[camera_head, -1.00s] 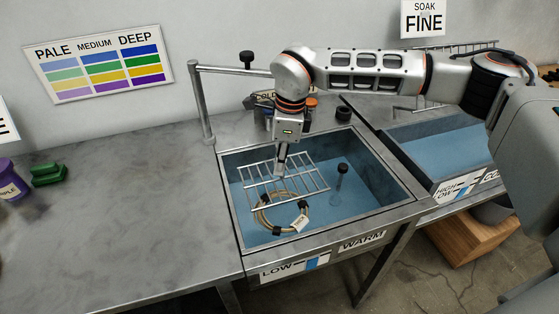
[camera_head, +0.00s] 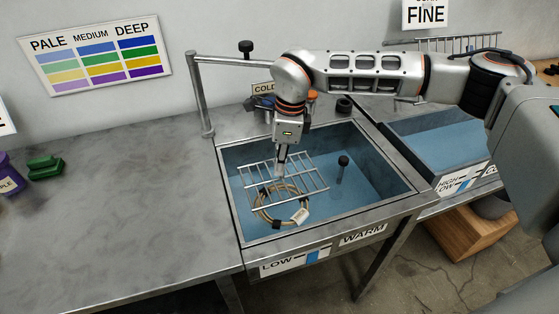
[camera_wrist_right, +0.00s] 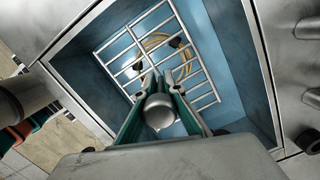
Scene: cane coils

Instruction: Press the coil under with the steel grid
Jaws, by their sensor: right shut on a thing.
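The steel grid (camera_head: 311,172) is inside the blue-lined basin marked WARM (camera_head: 405,203). My right gripper (camera_head: 281,170) points down over the middle of the grid. In the right wrist view the gripper (camera_wrist_right: 160,84) is shut on the grid's rounded metal handle (camera_wrist_right: 160,111). The tan cane coil (camera_head: 262,212), with dark ties and a white tag, lies below the grid and sticks out past its front edge. The coil (camera_wrist_right: 154,43) also shows through the bars in the wrist view. I cannot tell whether grid and coil touch. My left gripper is out of view.
A black-knobbed post (camera_head: 342,170) stands in the basin's right part. A metal stand with a horizontal arm (camera_head: 203,100) rises at the back-left corner. A second blue basin (camera_head: 440,140) is to the right. The grey counter (camera_head: 110,220) at left is mostly clear.

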